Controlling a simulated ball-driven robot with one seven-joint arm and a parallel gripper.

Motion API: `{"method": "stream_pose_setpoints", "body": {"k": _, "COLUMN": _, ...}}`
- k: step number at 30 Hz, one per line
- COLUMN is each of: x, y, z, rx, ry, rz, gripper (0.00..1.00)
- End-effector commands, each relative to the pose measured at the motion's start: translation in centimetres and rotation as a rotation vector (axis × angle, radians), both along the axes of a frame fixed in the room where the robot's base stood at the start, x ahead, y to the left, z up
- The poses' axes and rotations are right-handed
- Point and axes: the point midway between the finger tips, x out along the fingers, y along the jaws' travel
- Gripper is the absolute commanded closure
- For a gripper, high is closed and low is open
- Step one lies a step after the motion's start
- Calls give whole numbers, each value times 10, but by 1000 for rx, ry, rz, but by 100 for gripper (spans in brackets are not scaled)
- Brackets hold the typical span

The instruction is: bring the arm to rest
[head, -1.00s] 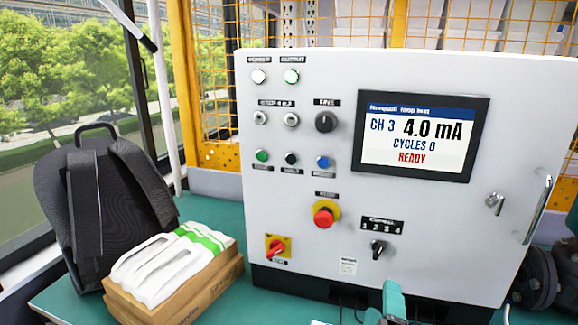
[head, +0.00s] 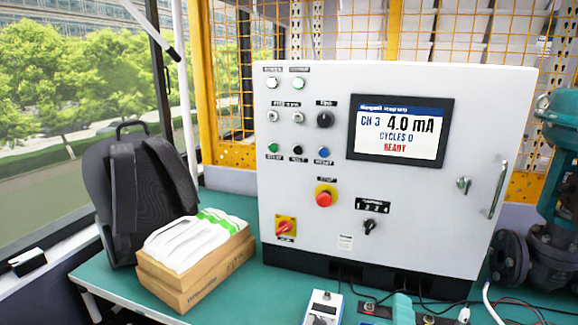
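My gripper and arm are not clearly in view in the head view. The grey control cabinet (head: 400,215) stands upright on the green bench (head: 232,300). Its screen (head: 400,130) reads CH 3, 4.0 mA, CYCLES 0, READY. The cabinet front carries small buttons, a black knob (head: 325,119), a red stop button (head: 324,198) on yellow, a red-and-yellow switch (head: 285,228) and a black channel selector (head: 370,226). A teal piece (head: 403,309) is cut off by the bottom edge; I cannot tell what it belongs to.
A black backpack (head: 125,195) and a cardboard box (head: 190,280) with white packs (head: 190,238) on top stand at the left. A small meter (head: 323,308), cables and fittings lie in front of the cabinet. A teal valve assembly (head: 560,150) stands at the right.

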Motion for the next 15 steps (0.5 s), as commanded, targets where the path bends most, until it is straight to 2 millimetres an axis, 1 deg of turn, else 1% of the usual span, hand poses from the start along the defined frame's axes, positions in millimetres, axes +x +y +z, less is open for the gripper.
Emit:
{"method": "stream_pose_setpoints", "body": {"k": 1, "x": -1, "y": -5, "z": -3, "rx": 13, "ry": 10, "rz": -10, "gripper": 32}}
{"method": "stream_pose_setpoints", "body": {"k": 8, "x": -7, "y": -23, "z": -21, "rx": 80, "ry": 57, "rz": -46, "gripper": 32}}
{"method": "stream_pose_setpoints", "body": {"k": 13, "x": -14, "y": -39, "z": -38, "rx": 149, "ry": 105, "rz": -84, "gripper": 32}}
{"method": "stream_pose_setpoints", "body": {"k": 15, "x": -20, "y": -50, "z": -51, "rx": 195, "ry": 138, "rz": -111, "gripper": 32}}
